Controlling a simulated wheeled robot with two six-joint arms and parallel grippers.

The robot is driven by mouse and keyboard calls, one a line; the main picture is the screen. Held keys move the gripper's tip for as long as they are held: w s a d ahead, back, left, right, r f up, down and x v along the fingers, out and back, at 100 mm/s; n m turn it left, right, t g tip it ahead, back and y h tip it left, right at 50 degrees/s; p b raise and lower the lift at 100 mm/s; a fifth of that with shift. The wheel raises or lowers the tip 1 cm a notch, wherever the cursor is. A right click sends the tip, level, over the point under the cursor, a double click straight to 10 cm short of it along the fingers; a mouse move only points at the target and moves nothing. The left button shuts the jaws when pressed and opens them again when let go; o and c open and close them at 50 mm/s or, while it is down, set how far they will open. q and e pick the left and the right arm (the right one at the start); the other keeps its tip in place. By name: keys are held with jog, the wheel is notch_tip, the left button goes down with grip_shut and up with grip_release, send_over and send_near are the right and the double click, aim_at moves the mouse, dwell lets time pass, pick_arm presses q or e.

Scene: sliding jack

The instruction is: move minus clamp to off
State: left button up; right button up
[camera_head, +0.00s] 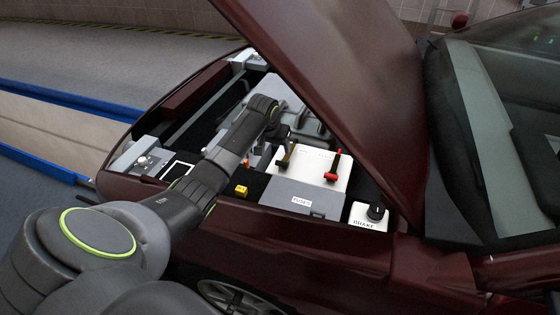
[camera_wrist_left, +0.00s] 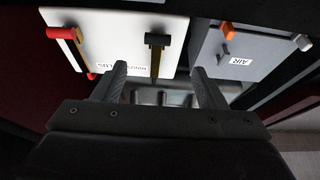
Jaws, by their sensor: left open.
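The white battery box (camera_head: 312,168) sits in the open engine bay. The minus clamp (camera_head: 287,154), with a dark handle, stands at its left side, and the red-handled plus clamp (camera_head: 333,168) at its right. In the left wrist view the white box (camera_wrist_left: 115,40) carries the dark minus clamp (camera_wrist_left: 156,48) and the red plus clamp (camera_wrist_left: 66,35). My left gripper (camera_wrist_left: 163,76) is open; the minus clamp lies ahead, between the lines of its two fingers, with no visible contact. In the head view the left gripper (camera_head: 284,133) is small and dark beside the minus clamp.
A grey box labelled AIR (camera_wrist_left: 245,55) stands beside the battery. A grey fuse box (camera_head: 300,197), a yellow block (camera_head: 241,190) and the brake reservoir (camera_head: 370,215) line the near side. The raised red hood (camera_head: 335,70) slopes over the bay.

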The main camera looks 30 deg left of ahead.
aim_at(282, 163)
pick_arm(q)
jog(key=b+x, duration=0.1)
jog(key=x, duration=0.9)
jog(key=shift+w+d+f+b, duration=0.1)
jog(key=shift+w+d+b, duration=0.15)
jog(key=shift+w+b, duration=0.1)
jog(key=shift+b+x, duration=0.45)
jog(key=shift+x, duration=0.6)
pick_arm(e)
jog(key=shift+w+a+f, duration=0.1)
jog(key=shift+w+f, duration=0.2)
jog(key=shift+f, duration=0.4)
jog(key=shift+w+a+f, duration=0.1)
jog(key=shift+w+f, duration=0.2)
jog(key=shift+f, duration=0.35)
pick_arm(q)
jog(key=shift+a, duration=0.1)
